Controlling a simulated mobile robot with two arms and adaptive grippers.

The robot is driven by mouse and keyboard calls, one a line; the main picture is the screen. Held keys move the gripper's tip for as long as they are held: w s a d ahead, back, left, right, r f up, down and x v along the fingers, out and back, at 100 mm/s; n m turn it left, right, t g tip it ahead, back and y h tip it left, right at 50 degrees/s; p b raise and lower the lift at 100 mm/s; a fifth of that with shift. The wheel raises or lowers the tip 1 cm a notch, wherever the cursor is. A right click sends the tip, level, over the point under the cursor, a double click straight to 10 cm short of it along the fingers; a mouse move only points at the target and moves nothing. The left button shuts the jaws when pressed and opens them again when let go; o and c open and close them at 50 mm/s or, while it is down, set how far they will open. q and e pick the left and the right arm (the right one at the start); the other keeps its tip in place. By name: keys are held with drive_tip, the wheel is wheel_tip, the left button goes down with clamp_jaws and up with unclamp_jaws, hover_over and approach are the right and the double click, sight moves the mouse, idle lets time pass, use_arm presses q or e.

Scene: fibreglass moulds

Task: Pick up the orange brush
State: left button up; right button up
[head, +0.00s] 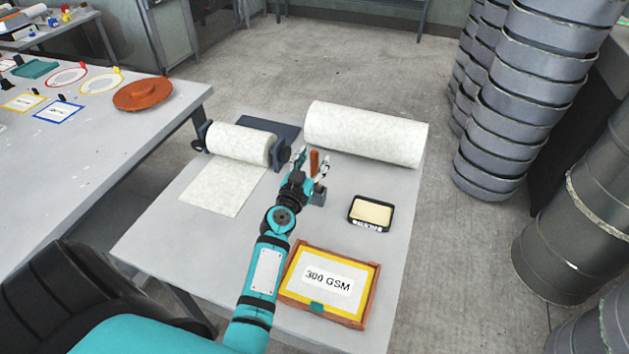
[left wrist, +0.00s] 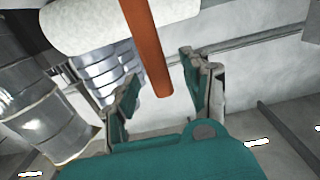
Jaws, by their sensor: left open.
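The orange brush (head: 314,162) stands about upright on the small table, and only its orange handle shows clearly. A small grey block or holder (head: 318,196) is at its lower end, partly hidden by my gripper. My left gripper (head: 311,166) is open, with its fingers spread on either side of the handle. In the left wrist view the orange handle (left wrist: 148,50) comes down from the top between the two open fingers (left wrist: 160,82). I cannot tell whether a finger touches it. My right gripper is not in view.
A large white roll (head: 365,132) lies behind the brush. A smaller roll on a stand (head: 240,143) is at left, its sheet hanging forward. A black tray (head: 371,213) and a framed 300 GSM sign (head: 327,284) are in front. Stacked grey drums (head: 525,100) stand at right.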

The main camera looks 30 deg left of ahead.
use_arm(q)
drive_tip(key=shift+w+a, duration=0.15)
drive_tip(key=shift+w, duration=0.5)
drive_tip(key=shift+s, duration=0.1)
drive_tip(key=shift+c, duration=0.8)
clamp_jaws()
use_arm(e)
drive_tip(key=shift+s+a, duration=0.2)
use_arm(q)
drive_tip(key=shift+r, duration=0.1)
